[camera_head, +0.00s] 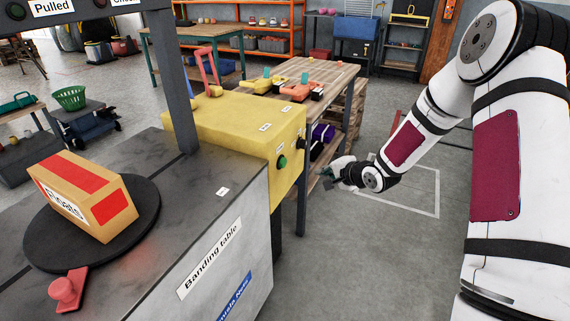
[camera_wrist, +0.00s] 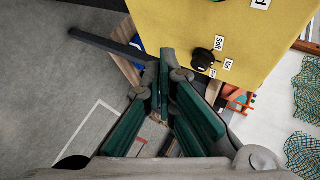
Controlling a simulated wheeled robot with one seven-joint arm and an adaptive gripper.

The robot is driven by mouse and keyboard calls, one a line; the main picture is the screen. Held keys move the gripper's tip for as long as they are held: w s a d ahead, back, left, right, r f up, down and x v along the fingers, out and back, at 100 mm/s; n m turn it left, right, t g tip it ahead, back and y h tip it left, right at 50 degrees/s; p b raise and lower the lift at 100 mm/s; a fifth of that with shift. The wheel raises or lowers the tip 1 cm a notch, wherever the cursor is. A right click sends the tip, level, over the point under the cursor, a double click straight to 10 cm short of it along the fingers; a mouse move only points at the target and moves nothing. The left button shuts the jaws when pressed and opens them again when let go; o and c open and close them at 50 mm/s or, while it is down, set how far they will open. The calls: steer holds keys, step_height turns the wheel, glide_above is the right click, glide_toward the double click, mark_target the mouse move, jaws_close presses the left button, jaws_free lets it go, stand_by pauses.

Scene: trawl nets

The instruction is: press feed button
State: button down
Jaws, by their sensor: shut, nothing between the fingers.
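A yellow machine box (camera_head: 220,122) stands at the back of the grey banding table. On its right-hand face is a green button (camera_head: 282,162) with a small label above it. I cannot read that label. A black knob (camera_head: 301,145) sits to the right of the button. My gripper (camera_head: 328,173) is shut and empty, in the air to the right of the box and apart from the button. Its closed fingers (camera_wrist: 164,82) point toward the box's lower edge.
The banding table (camera_head: 165,150) has a black turntable (camera_head: 140,205) bearing a cardboard box (camera_head: 82,195) and a red-handled clamp (camera_head: 66,290). A wooden workbench (camera_head: 330,82) with tools stands behind the yellow box. The floor (camera_head: 400,270) right of the table is open.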

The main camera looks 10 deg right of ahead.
steer(key=w+a+b, duration=0.4)
steer(key=w+a, duration=0.1)
steer(key=a, duration=0.2)
stand_by(0.4)
steer(key=shift+w+a, duration=0.1)
stand_by(1.2)
steer(key=shift+w+a, duration=0.2)
steer(key=shift+a, duration=0.1)
steer(key=shift+w+a, duration=0.35)
steer(key=shift+a, duration=0.15)
stand_by(1.1)
steer(key=shift+s+d, duration=0.1)
steer(key=shift+d, duration=0.05)
steer(key=shift+s+d+p, duration=0.3)
steer(key=shift+s+d, duration=0.2)
steer(key=shift+d, duration=0.1)
steer(key=shift+s+d+p, duration=0.7)
steer(key=shift+s+d, duration=0.05)
steer(key=shift+d, duration=0.3)
steer(key=shift+s+d+p, duration=0.65)
steer(key=shift+s+d, duration=0.1)
steer(key=shift+d, duration=0.25)
